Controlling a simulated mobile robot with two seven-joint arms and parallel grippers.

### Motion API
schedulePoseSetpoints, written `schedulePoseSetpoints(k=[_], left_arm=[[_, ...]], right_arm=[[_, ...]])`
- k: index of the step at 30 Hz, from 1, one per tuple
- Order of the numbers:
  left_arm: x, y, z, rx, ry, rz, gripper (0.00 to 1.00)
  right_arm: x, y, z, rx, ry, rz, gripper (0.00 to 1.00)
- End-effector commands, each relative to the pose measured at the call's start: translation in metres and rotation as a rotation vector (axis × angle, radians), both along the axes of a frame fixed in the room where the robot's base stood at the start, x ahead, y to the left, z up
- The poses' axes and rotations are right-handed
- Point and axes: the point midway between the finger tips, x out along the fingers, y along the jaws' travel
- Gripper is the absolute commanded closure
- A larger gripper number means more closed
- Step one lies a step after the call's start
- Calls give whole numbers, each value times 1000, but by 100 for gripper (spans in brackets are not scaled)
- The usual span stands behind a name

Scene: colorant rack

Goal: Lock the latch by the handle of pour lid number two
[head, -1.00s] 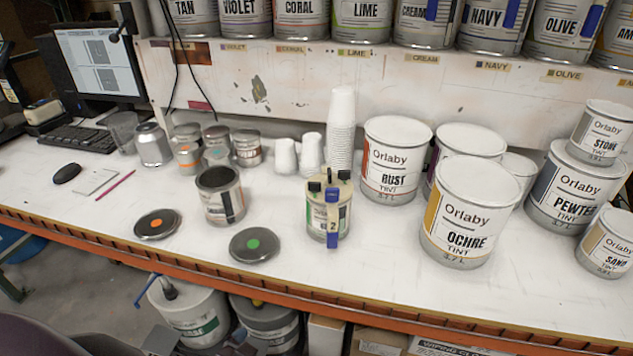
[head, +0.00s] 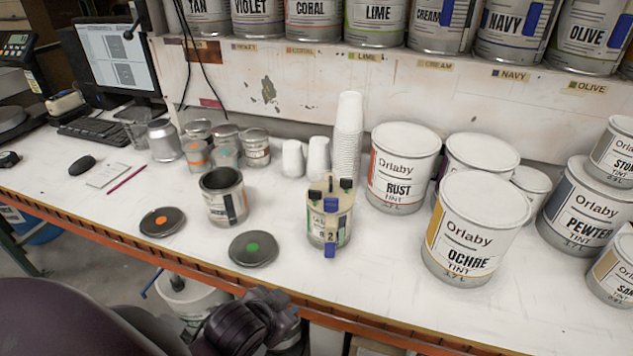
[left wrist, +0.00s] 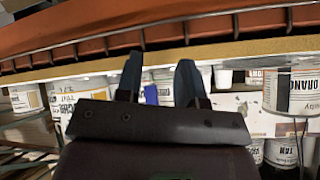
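The small can with a beige pour lid (head: 331,196) and a "2" on its front stands upright near the middle of the bench in the head view. A blue piece, apparently its handle (head: 330,250), hangs at the front, and dark knobs stand on the lid. Whether the latch is locked cannot be told. My left gripper (head: 262,318) is low in the head view, in front of the bench edge, apart from the can. In the left wrist view its two fingers (left wrist: 160,75) are spread with nothing held. A blue patch (left wrist: 151,94) shows beyond them. My right gripper is not in view.
An open can (head: 223,196) stands left of the pour-lid can. Loose lids with green (head: 253,248) and orange (head: 162,222) dots lie nearby. Stacked cups (head: 348,135) are behind; large Rust (head: 403,168) and Ochre (head: 475,230) cans stand right. The orange bench edge (head: 200,275) runs in front.

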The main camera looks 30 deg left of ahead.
Motion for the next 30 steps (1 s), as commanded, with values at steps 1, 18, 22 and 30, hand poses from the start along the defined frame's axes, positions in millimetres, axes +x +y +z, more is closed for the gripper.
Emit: schedulePoseSetpoints(k=[1, 18, 22, 30], left_arm=[[8, -3, 16, 25, -22, -22, 65], [108, -62, 137, 374, -558, -383, 65], [131, -100, 183, 528, -820, -571, 65], [131, -180, 247, 876, -1341, -1032, 65]], right_arm=[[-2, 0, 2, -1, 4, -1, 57], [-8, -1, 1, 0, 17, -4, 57], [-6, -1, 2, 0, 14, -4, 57], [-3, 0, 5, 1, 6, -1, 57]])
